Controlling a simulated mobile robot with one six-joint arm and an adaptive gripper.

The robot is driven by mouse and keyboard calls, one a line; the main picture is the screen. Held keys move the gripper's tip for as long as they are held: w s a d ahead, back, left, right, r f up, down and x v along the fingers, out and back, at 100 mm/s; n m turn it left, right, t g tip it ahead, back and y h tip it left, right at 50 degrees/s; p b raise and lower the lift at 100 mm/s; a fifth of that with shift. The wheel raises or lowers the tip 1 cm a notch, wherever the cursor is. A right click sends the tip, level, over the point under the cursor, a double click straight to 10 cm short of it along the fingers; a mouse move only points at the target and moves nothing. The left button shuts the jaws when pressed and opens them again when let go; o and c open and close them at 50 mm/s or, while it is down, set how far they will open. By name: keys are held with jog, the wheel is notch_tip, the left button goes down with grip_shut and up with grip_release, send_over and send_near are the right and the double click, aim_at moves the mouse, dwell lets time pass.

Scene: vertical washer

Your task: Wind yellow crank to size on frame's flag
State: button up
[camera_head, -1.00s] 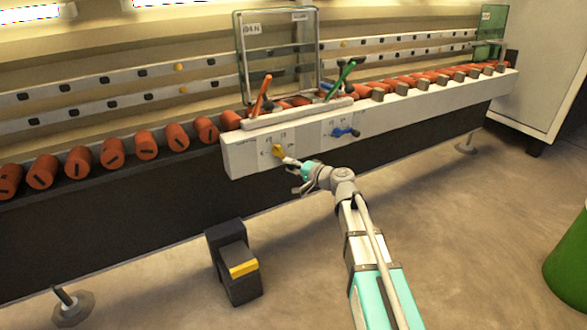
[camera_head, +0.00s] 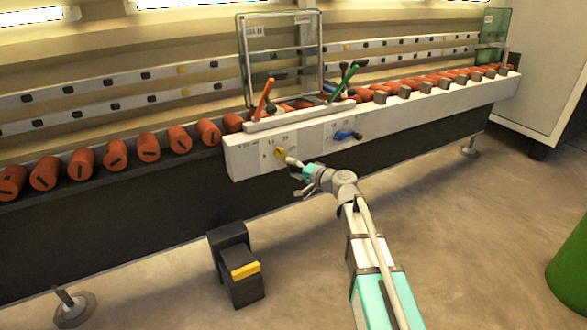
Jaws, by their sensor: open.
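The yellow crank (camera_head: 280,153) sits on the front of the white panel (camera_head: 242,160), with small printed marks around it. Its pale handle points down and right. My gripper (camera_head: 296,176) is at the handle's lower end, with its fingers apart. I cannot tell whether it touches the handle. The framed glass pane (camera_head: 282,62) stands upright behind the panel. Its white flag (camera_head: 254,31) is at the upper left of the frame, with print too small to read surely.
A blue crank (camera_head: 347,134) is to the right on the same panel. An orange lever (camera_head: 263,100) and a green lever (camera_head: 343,80) stand above it. Orange rollers (camera_head: 115,153) line the conveyor. A black pedal box with a yellow pedal (camera_head: 245,270) stands on the floor below.

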jog(key=shift+r, duration=0.1)
jog(key=s+d+r+n+h+p, duration=0.1)
jog(key=s+d+r+p, duration=0.1)
jog(key=d, duration=0.4)
jog(key=s+d+r+n+p, duration=0.2)
jog(key=s+d+p, duration=0.2)
jog(key=s+d, duration=0.1)
jog(key=shift+s+d+r+h+p, duration=0.15)
jog(key=shift+s+d+h+p, duration=0.05)
jog(key=shift+d+h+p, duration=0.25)
dwell(0.7)
jog(key=s+d+g+h+p, duration=0.5)
jog(key=s+d+h+p, duration=0.15)
jog(key=s, duration=0.25)
jog(key=s+d+g+h+p, duration=0.4)
jog(key=s+d+h+p, duration=0.2)
jog(key=s+p, duration=0.25)
notch_tip(320, 180, up, 38)
jog(key=p, duration=3.7)
jog(key=shift+s+n, duration=0.15)
jog(key=shift+n, duration=0.25)
